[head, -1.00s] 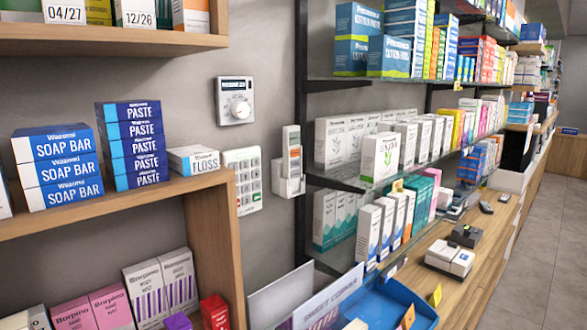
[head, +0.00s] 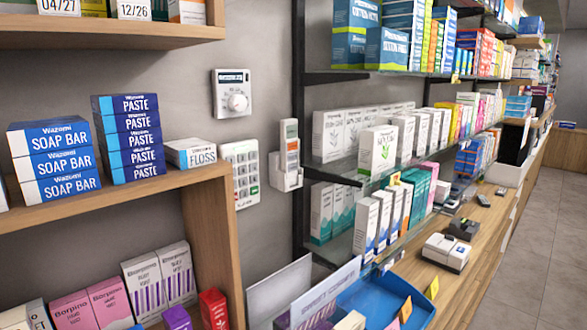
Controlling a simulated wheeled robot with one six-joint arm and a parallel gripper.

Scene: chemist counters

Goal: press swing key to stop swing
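No key reading "swing" can be made out; the lettering is too small. A slim white handset (head: 290,142) with an orange and a green-grey patch sits upright in a white wall holder (head: 287,177). Left of it, a white keypad (head: 241,174) with rows of grey keys and a small green mark is fixed to the wall, partly behind the wooden shelf edge. Above the keypad is a white wall control (head: 232,94) with a round dial and a dark display. Nothing swinging is in sight. My gripper is not in view.
A wooden shelf (head: 205,177) with soap, paste and floss boxes stands at the left. Glass shelves (head: 345,172) full of cartons are at the right. A blue tray (head: 385,300) lies on the counter (head: 475,225). The tiled floor (head: 545,230) at the right is clear.

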